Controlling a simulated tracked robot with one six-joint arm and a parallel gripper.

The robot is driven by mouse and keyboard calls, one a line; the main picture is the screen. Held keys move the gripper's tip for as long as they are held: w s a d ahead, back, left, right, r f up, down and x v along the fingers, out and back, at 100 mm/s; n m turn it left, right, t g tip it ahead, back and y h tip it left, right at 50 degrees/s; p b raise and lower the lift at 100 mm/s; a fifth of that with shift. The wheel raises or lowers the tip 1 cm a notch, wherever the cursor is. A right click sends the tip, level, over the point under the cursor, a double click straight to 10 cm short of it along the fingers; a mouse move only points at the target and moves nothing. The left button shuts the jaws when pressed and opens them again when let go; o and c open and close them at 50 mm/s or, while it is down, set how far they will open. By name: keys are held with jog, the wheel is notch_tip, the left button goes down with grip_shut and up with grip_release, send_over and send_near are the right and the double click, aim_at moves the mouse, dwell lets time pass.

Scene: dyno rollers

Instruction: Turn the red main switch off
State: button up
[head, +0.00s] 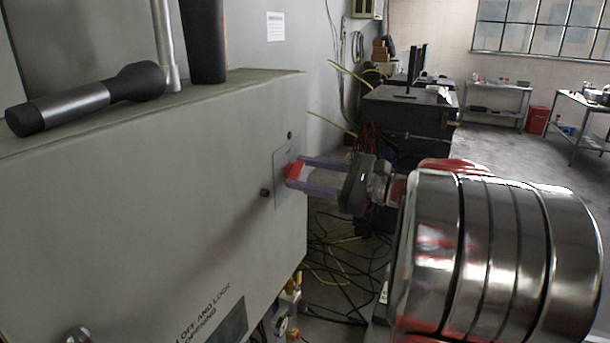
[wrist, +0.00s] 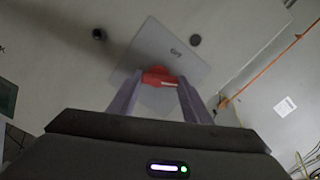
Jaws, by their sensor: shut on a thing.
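The red main switch (head: 294,171) sits on a pale square plate (head: 281,190) on the side face of the grey cabinet (head: 140,205). My gripper (head: 300,176) reaches in from the right, with one finger above the switch and one below it in the head view. The fingers are shut on the switch. In the wrist view the red switch (wrist: 159,77) is between the two purple-grey fingertips (wrist: 158,88). The plate (wrist: 166,45) looks tilted there and carries a short dark marking. The fingers and gripper body hide part of the switch and lower plate.
A flashlight (head: 85,98) and a dark upright cylinder (head: 205,40) are on top of the cabinet. Small dark knobs (head: 264,193) flank the plate. Cables (head: 335,250) lie on the floor behind my arm. Open floor (head: 500,160) extends to the right.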

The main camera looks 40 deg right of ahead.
jog(key=n, duration=0.6)
jog(key=shift+a, duration=0.1)
jog(key=n, duration=0.6)
jog(key=shift+s+a, duration=0.1)
jog(key=shift+a, duration=0.05)
dwell(0.3)
jog(key=o, duration=1.1)
jog(key=shift+c, duration=0.2)
jog(key=shift+s+d, duration=0.1)
jog(key=shift+d, duration=0.1)
jog(key=v, duration=1.3)
jog(key=shift+s+d, duration=0.15)
jog(key=shift+s, duration=0.05)
